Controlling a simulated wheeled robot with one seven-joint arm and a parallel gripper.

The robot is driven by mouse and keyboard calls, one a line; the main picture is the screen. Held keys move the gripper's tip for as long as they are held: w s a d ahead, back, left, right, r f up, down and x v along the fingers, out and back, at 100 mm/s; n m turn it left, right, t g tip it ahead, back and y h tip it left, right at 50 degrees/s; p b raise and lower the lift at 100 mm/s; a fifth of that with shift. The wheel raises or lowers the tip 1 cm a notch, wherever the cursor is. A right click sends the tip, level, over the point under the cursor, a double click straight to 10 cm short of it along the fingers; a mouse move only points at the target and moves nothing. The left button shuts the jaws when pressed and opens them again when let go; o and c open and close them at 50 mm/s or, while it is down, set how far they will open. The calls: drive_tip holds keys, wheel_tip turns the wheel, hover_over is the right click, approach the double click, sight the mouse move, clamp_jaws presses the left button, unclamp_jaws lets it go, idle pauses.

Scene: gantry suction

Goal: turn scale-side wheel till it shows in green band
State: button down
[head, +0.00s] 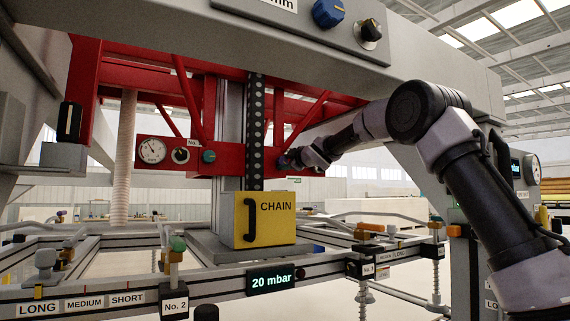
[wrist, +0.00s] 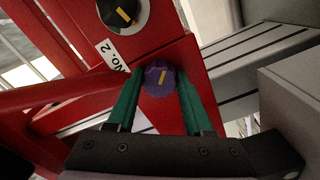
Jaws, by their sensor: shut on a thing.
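My gripper (head: 290,160) reaches the right end of the red beam in the head view. In the wrist view, its two green fingers are shut on the sides of a purple wheel (wrist: 160,78) with a yellow mark. The mark points up and slightly right. The wheel sits on the red plate below a "No. 2" label (wrist: 111,54) and a black knob (wrist: 123,12) with a yellow pointer. A round gauge (head: 533,169) at the far right is seen at a steep angle; its needle and any green band cannot be read.
Another gauge (head: 152,150), a black knob (head: 180,155) and a teal wheel (head: 208,156) are on the red beam's left part. The yellow CHAIN box (head: 264,219) stands below centre. Red diagonal braces flank the column.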

drive_tip(key=shift+n, duration=1.2)
drive_tip(key=shift+c, duration=1.5)
unclamp_jaws()
drive_tip(key=v, duration=1.1)
